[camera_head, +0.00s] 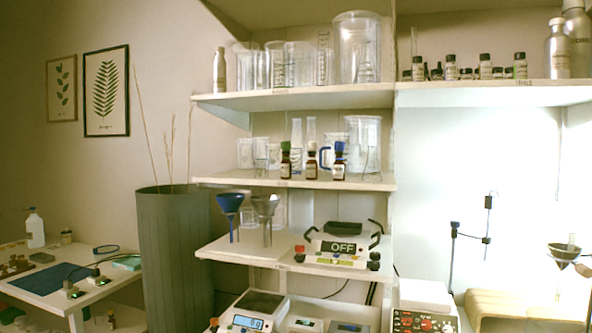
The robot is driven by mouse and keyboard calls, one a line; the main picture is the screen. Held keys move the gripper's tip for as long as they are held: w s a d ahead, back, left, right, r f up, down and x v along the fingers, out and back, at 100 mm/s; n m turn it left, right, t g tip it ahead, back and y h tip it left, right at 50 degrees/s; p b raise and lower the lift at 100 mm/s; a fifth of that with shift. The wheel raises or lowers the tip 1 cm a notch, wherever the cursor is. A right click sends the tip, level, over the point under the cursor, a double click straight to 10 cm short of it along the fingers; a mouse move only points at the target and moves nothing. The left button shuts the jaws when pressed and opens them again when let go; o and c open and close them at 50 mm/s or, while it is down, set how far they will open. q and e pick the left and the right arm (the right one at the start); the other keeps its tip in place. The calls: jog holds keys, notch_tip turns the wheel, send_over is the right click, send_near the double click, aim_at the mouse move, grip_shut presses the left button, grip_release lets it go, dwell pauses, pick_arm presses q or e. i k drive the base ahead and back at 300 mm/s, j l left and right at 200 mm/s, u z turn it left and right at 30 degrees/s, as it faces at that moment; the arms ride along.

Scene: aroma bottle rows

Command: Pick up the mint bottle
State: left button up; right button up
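Three small dark bottles stand upright in a row at the front of the middle shelf (235,181). Each has a pale label, too small to read, so I cannot tell from the text which is mint. Neither of my grippers shows in the head view.
Clear glassware, including a large beaker (367,135), stands close behind the bottles. The lower shelf holds a blue funnel (230,203) and a device marked OFF (342,247). A tall ribbed planter (173,250) stands left of the shelves, beside a low white table (100,290).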

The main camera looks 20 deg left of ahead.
aim_at(286, 164)
jog(key=j, duration=1.3)
